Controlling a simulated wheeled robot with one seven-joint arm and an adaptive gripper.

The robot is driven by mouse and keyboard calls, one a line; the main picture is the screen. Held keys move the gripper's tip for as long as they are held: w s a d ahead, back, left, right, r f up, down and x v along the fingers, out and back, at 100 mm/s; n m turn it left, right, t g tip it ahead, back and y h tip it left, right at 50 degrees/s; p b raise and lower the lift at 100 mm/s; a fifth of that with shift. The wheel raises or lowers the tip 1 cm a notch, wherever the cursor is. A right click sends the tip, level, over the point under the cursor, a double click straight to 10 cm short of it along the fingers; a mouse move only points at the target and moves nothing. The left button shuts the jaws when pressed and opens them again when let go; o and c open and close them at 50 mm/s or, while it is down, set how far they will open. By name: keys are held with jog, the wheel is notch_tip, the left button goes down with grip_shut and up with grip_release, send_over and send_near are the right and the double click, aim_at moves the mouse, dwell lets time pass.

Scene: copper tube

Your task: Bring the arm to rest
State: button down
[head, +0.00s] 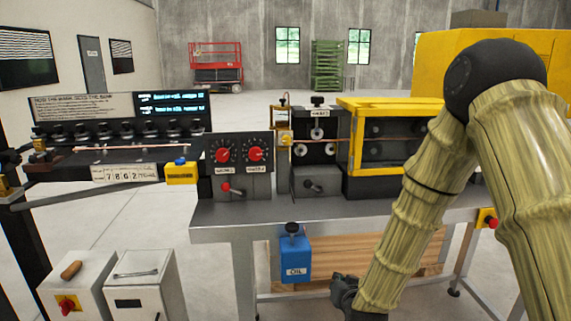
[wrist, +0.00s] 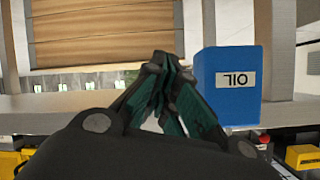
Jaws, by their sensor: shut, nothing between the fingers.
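My arm hangs down at the right of the head view, in front of the workbench. My gripper (head: 346,288) shows only partly there, low near the bottom edge, below the bench top. In the wrist view my gripper (wrist: 160,70) has its fingers together, with nothing between them. A blue oil container (wrist: 225,85) appears just right of the fingertips in that view, apart from them. The same blue oil container (head: 296,258) hangs at the front of the bench in the head view, left of the gripper.
The steel bench (head: 240,215) carries a control box with red knobs (head: 238,155), a roller unit (head: 317,150) and a yellow-framed enclosure (head: 390,120). Two white cabinets (head: 140,285) stand lower left. A red button (head: 490,220) sits at the bench's right. Open floor lies behind.

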jog(key=s+d+f+n+g+p, duration=0.1)
jog(key=s+d+f+g, duration=0.15)
jog(key=s+f, duration=0.8)
jog(key=s+d+f+g, duration=0.2)
jog(key=s+f+g, duration=0.2)
jog(key=s+f, duration=0.65)
jog(key=s+d+f+g, duration=0.1)
jog(key=s+f+g, duration=0.2)
jog(key=s, duration=0.8)
jog(key=s+d+f+n+g+h+p, duration=0.1)
jog(key=s+d+f+g, duration=0.1)
jog(key=s, duration=1)
notch_tip(320, 180, down, 2)
jog(key=shift+f+g, duration=0.1)
jog(key=shift+g, duration=0.45)
jog(key=shift+s+d, duration=0.1)
